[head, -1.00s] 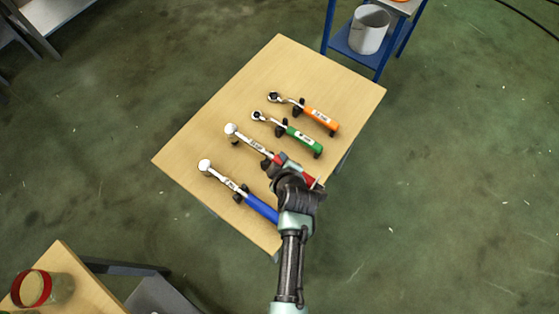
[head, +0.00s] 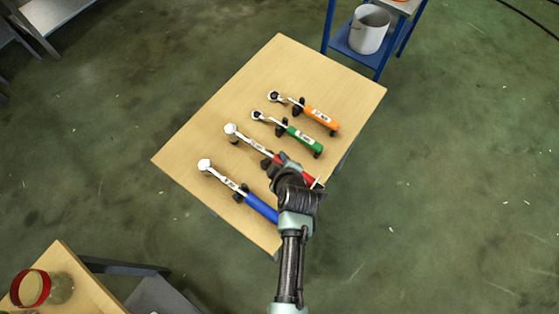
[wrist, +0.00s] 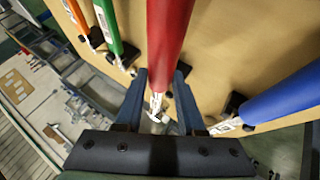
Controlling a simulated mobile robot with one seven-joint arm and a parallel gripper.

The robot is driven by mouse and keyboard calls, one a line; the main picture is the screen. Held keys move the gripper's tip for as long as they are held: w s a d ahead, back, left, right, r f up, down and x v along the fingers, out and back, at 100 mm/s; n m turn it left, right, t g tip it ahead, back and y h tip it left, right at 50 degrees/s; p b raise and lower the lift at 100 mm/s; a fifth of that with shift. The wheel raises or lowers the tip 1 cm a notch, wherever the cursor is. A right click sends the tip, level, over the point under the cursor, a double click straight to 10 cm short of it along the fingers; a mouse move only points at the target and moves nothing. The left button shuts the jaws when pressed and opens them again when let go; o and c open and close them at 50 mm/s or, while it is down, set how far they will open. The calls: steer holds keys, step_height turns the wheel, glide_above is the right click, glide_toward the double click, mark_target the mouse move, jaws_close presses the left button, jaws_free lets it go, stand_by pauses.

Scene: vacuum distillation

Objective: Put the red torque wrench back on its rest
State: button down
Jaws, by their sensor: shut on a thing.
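The red torque wrench (head: 310,179) lies slantwise across the wooden table, with its silver head (head: 231,129) at the upper left. My gripper (head: 281,166) is over its handle and hides part of it. In the wrist view the red handle (wrist: 168,40) runs between the two fingers of my gripper (wrist: 160,75), which are shut on it. Black rest blocks (head: 267,162) show at the wrench's shaft and near its head. I cannot tell whether the wrench touches them.
A blue wrench (head: 260,207) lies just below the red one on the table (head: 190,135). A green wrench (head: 303,140) and an orange wrench (head: 320,116) lie above it. The table's upper left part is bare. A blue shelf with a grey bucket (head: 369,30) stands beyond.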

steer(key=shift+w+f+b, duration=0.1)
steer(key=shift+f+b, duration=1.3)
steer(key=shift+b, duration=0.15)
stand_by(0.4)
steer(key=shift+c, duration=2.2)
jaws_free()
steer(key=shift+f, duration=0.1)
